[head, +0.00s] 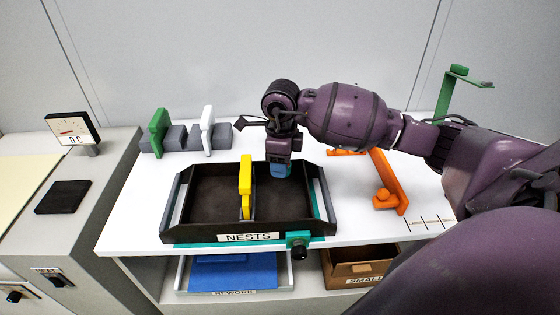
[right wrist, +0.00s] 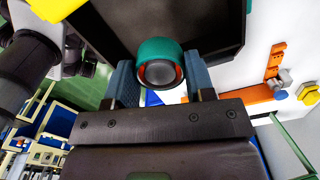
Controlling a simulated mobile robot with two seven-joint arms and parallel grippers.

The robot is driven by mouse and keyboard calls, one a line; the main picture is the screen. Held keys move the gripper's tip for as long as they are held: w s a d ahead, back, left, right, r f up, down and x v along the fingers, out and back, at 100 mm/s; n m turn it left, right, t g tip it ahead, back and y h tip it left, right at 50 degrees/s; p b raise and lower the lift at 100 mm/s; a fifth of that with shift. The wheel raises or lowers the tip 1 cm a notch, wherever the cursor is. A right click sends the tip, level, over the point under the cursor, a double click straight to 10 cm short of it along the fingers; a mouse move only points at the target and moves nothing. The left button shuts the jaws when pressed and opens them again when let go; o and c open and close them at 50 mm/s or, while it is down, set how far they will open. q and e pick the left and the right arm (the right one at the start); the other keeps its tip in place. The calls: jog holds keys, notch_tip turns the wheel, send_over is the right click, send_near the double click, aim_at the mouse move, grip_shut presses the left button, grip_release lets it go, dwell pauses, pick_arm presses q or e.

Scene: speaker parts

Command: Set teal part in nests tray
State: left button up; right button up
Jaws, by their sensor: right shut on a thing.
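The nests tray (head: 250,237) is a black open tray with a "NESTS" label on its front, standing on the white table. A yellow upright piece (head: 246,186) stands along its middle and splits it into a left and a right compartment. My right gripper (head: 280,172) is over the back of the right compartment, pointing down. In the right wrist view it is shut on the teal part (right wrist: 158,48), a round piece with a grey and orange end, between two blue fingers. In the head view the gripper hides the teal part. My left gripper is not in view.
Green (head: 158,131) and white (head: 208,129) brackets on grey blocks stand behind the tray. An orange bracket (head: 390,180) lies to its right. A black knob (head: 298,241) sits at the tray's front right. A blue bin (head: 235,275) and a brown box (head: 355,270) are below.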

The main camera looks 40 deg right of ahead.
jog(key=shift+a, duration=0.1)
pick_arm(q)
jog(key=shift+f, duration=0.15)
pick_arm(e)
jog(key=shift+f+b, duration=0.35)
jog(key=shift+f, duration=0.15)
notch_tip(320, 180, down, 2)
jog(key=shift+f+b, duration=0.15)
jog(key=shift+b, duration=0.45)
jog(key=shift+f+b, duration=0.35)
jog(key=shift+f, duration=0.55)
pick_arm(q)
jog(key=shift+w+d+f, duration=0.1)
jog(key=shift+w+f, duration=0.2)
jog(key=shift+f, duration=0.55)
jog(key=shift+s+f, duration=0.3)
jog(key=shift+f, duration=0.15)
pick_arm(e)
jog(key=shift+f, duration=0.1)
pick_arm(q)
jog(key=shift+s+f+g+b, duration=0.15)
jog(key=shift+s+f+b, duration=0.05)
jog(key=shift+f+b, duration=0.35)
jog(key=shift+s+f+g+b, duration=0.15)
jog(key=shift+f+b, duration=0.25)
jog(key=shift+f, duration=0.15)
pick_arm(e)
jog(key=shift+f, duration=1.6)
